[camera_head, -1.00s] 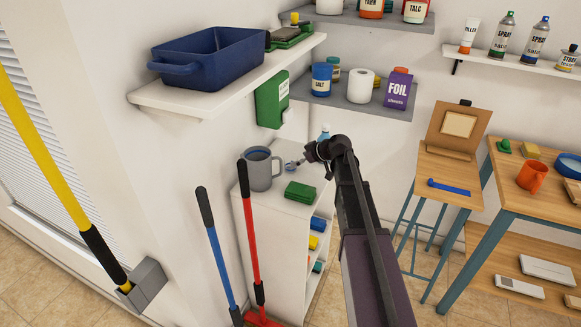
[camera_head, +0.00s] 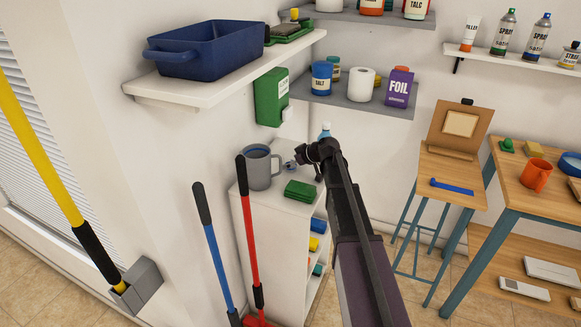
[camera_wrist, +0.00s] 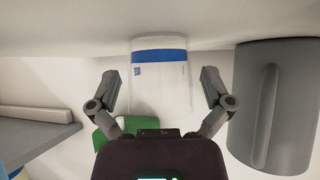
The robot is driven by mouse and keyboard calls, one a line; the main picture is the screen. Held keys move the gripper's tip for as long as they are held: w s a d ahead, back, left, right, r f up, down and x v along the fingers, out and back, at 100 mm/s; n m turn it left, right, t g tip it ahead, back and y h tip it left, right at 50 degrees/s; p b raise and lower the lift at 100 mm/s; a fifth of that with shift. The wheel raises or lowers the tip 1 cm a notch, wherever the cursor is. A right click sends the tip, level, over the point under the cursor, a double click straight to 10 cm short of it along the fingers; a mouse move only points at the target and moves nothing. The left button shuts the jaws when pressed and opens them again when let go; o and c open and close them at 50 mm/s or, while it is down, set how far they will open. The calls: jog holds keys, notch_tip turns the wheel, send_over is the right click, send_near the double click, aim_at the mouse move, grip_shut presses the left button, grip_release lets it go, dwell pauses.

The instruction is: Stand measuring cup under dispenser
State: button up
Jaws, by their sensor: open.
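A clear cup with a blue band (camera_wrist: 160,58), which I take as the measuring cup, shows in the wrist view between and beyond my finger tips. My gripper (camera_wrist: 161,88) is open, with one finger to each side of the cup in the picture; I cannot tell whether they touch it. In the head view my gripper (camera_head: 294,164) is low over the white cabinet, right of the grey mug, and the cup is not clear there. The green dispenser (camera_head: 271,97) hangs on the wall above the cabinet; part of a green thing shows low in the wrist view.
A grey mug (camera_head: 257,169) stands close by on the white cabinet (camera_head: 282,206), and also in the wrist view (camera_wrist: 275,105). A green block (camera_head: 300,190) lies at the cabinet's front. A shelf with a blue tub (camera_head: 208,52) overhangs from the left. Red and blue handles rise in front.

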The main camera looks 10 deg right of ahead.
dwell(0.5)
jog(key=c, duration=0.8)
jog(key=shift+r, duration=0.2)
notch_tip(320, 180, up, 10)
jog(key=p, duration=1)
jog(key=shift+f, duration=0.15)
